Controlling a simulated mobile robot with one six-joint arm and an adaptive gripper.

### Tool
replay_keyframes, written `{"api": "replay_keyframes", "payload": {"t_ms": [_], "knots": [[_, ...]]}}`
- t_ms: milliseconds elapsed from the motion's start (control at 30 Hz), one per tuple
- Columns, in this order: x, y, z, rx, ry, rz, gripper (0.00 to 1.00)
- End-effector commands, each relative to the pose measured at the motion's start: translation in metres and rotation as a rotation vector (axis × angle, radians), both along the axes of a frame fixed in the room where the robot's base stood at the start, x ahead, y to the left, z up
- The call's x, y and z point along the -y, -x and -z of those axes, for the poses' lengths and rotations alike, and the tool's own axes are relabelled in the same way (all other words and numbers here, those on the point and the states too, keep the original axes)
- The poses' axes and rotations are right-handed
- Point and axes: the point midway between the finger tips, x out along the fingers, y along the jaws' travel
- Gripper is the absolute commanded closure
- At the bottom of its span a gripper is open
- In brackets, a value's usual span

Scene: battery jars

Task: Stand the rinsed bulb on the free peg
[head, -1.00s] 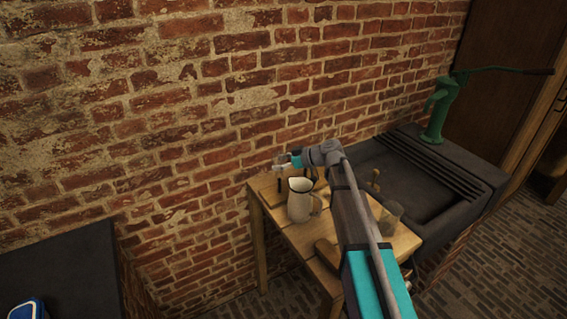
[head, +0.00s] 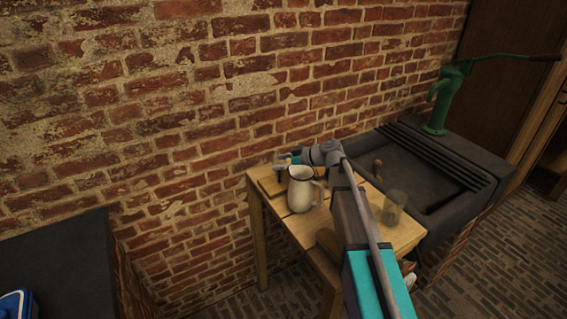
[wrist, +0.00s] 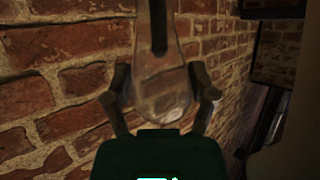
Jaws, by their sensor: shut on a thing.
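My gripper (wrist: 162,92) is shut on a clear glass bulb (wrist: 160,72), its two dark fingers on either side of the wide part. In the wrist view a dark peg (wrist: 159,28) shows through the bulb's narrower part; I cannot tell whether it is inside the glass or behind it. In the head view my gripper (head: 284,160) is low over the wooden peg rack (head: 268,187) at the table's back left corner. The bulb is small there, and the jug and my arm hide part of the rack.
A cream jug (head: 301,192) stands just in front of the rack, close to my gripper. A clear glass jar (head: 394,207) stands at the table's right. A dark stone sink (head: 420,185) with a green pump (head: 440,98) adjoins. The brick wall (head: 180,130) is close behind.

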Motion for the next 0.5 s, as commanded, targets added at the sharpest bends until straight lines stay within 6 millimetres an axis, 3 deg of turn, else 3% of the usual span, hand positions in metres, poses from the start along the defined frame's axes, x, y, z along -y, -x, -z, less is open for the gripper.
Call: {"api": "replay_keyframes", "payload": {"t_ms": [500], "knots": [[0.000, 0.000, 0.015, 0.000, 0.000, 0.000, 0.55]]}}
